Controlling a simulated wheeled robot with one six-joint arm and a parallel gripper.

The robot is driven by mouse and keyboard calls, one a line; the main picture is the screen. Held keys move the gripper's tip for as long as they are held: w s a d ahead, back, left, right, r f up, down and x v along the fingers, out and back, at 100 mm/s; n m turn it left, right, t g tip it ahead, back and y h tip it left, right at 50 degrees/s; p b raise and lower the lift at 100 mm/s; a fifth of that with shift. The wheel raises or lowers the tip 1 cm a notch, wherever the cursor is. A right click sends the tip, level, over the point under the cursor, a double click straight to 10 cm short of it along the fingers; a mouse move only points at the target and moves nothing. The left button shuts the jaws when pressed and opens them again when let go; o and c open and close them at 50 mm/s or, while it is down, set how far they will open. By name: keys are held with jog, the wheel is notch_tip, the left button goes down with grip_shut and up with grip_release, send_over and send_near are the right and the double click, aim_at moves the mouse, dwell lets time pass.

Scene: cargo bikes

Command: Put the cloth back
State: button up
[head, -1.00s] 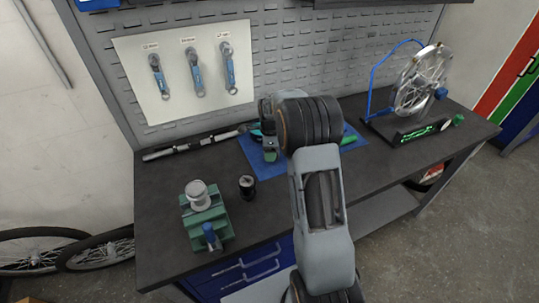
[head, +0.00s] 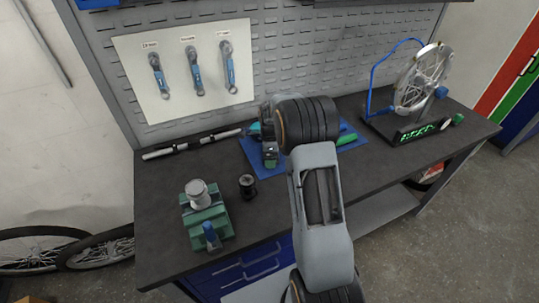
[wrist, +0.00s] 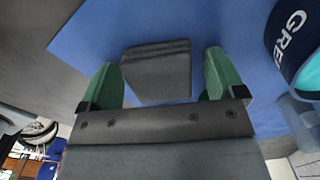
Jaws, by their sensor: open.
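A dark grey folded cloth (wrist: 155,82) lies on the blue mat (wrist: 95,28) in the wrist view. My gripper (wrist: 160,62) is open, with one green finger on each side of the cloth and a gap to the cloth on both sides. In the head view, my arm hides the cloth and most of my gripper.
A dark container lettered "GRE" (wrist: 292,35) stands close right of my gripper. On the bench are a green vise (head: 206,220), a small black cylinder (head: 247,186), a bar (head: 190,144), a green item (head: 347,139) and a wheel stand (head: 415,130).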

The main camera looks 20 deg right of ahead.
jog(key=s+a+r+n, duration=0.2)
jog(key=r, duration=0.6)
jog(key=s+a+r+n, duration=0.1)
jog(key=s+r+n, duration=0.2)
jog(key=r, duration=0.5)
jog(key=s+a+n+t, duration=0.2)
jog(key=s+a+n, duration=0.2)
jog(key=s+n, duration=0.5)
jog(key=s+a+n+t, duration=0.1)
jog(key=s+a+n, duration=0.3)
jog(key=s+n, duration=0.4)
jog(key=s, duration=0.2)
jog(key=shift+s+f+n+t, duration=0.3)
jog(key=shift+s+n+t, duration=0.1)
jog(key=shift+c, duration=0.5)
